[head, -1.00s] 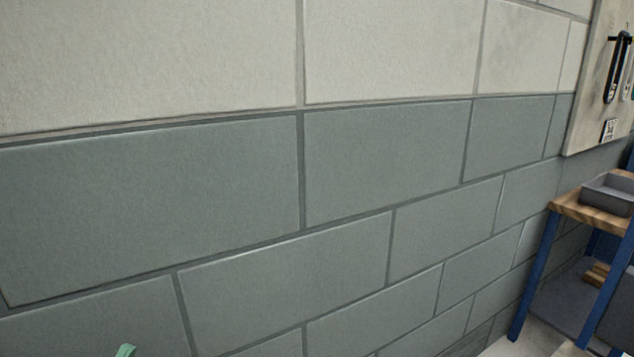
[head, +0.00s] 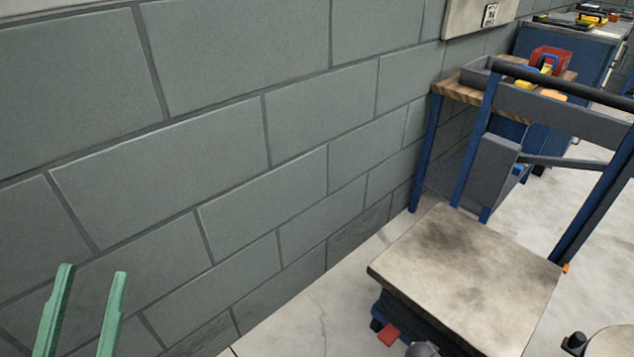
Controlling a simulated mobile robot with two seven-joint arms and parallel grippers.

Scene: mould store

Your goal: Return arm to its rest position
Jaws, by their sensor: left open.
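My left gripper (head: 92,282) shows at the bottom left as two green fingers pointing up. They stand apart, with nothing between them. It is in front of the grey block wall, and I see no object touching it. The rest of the left arm is below the picture. My right gripper is not in the picture.
A block wall (head: 265,60) fills the left and middle. A cart with a worn flat platform (head: 470,275) and a dark handle (head: 560,82) stands at the right. Behind it are a wood-topped bench (head: 460,90) and a blue cabinet (head: 580,50). Some floor (head: 300,310) is clear.

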